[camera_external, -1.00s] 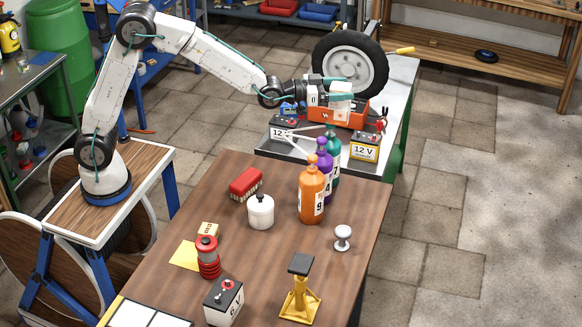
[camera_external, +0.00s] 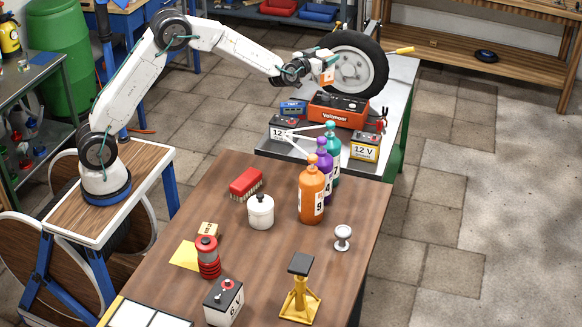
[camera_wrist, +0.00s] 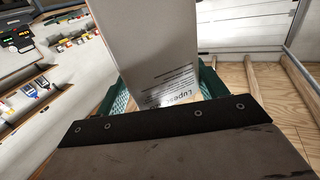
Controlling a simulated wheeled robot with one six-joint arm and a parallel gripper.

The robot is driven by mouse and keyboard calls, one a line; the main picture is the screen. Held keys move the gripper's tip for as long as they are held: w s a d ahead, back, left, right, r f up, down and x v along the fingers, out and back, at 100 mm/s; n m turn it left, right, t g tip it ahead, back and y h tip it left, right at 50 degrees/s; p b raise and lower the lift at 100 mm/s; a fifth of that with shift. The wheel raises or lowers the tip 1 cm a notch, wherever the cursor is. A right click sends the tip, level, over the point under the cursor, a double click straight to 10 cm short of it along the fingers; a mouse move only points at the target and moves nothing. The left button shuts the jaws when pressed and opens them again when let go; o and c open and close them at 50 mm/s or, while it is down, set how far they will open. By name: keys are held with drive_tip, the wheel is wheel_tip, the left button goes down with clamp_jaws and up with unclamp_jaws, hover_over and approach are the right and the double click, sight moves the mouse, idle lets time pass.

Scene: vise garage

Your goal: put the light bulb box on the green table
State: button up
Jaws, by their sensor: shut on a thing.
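The light bulb box (camera_wrist: 155,45) is a pale carton with printed lettering near its lower end in the wrist view. My gripper (camera_wrist: 162,95) is shut on it, with green pads on either side. In the external view, my gripper (camera_external: 322,66) is raised in front of the tire, and the box (camera_external: 327,74) shows small, white and orange. The green table (camera_external: 400,72) has a grey metal top and green legs. The box is above this table, apart from its top. My gripper's fingers are small and partly hidden in the external view.
A tire (camera_external: 368,70), an orange charger (camera_external: 338,110), a blue tester (camera_external: 292,108) and two batteries (camera_external: 365,146) crowd the green table. Bottles (camera_external: 312,190) stand on the brown table (camera_external: 270,262) in front.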

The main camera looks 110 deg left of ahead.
wheel_tip(320, 180, down, 27)
drive_tip(key=shift+w+d+r, duration=0.1)
drive_tip(key=shift+r, duration=0.05)
idle(0.4)
drive_tip(key=o, duration=1.2)
wheel_tip(320, 180, up, 7)
drive_tip(key=s+d, duration=0.1)
drive_tip(key=d, duration=0.1)
drive_tip(key=shift+s+d, duration=0.15)
drive_tip(key=shift+d, duration=0.2)
drive_tip(key=shift+o, duration=0.8)
